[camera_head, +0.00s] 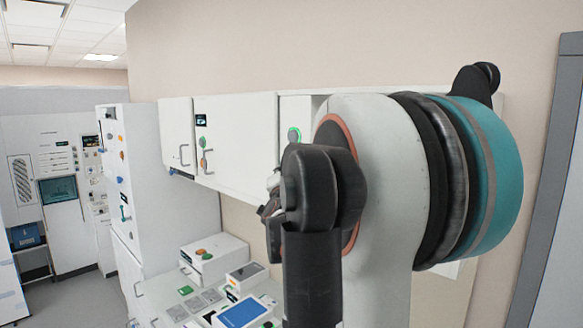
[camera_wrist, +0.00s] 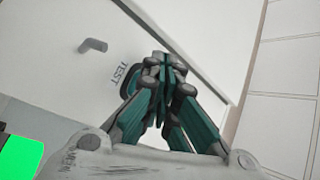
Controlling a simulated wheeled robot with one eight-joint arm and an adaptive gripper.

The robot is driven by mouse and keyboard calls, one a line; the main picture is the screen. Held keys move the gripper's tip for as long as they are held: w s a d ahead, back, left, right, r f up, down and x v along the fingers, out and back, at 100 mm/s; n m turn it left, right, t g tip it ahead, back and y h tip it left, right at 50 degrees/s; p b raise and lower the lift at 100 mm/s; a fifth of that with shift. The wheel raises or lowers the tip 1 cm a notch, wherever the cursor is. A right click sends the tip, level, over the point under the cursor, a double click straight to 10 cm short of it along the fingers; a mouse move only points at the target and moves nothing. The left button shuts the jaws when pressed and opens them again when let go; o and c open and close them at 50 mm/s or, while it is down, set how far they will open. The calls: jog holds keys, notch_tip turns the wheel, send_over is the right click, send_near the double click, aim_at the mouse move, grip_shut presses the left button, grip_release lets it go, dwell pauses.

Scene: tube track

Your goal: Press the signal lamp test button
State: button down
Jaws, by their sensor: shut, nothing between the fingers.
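In the wrist view, my gripper (camera_wrist: 163,68) is shut and empty, its fingertips close together at a white panel. A "TEST" label (camera_wrist: 123,74) in dark lettering shows on the panel just left of the fingertips. The test button itself is not clearly visible; the fingers may hide it. I cannot tell whether the fingertips touch the panel. In the head view, a green-ringed round fixture (camera_head: 294,135) sits on the wall cabinet, left of my arm. My arm hides most of the gripper and the panel there.
A grey peg-like handle (camera_wrist: 93,46) sticks out of the panel in the wrist view. A bright green rectangle (camera_wrist: 20,157) shows at lower left. In the head view, white wall cabinets (camera_head: 235,140) run behind my arm, above a counter with a blue-screened device (camera_head: 242,311).

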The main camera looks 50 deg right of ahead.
jog(key=shift+d, duration=0.3)
jog(key=shift+a, duration=0.15)
dwell(0.5)
jog(key=shift+a, duration=0.75)
jog(key=a, duration=0.5)
jog(key=shift+w, duration=0.3)
dwell(0.6)
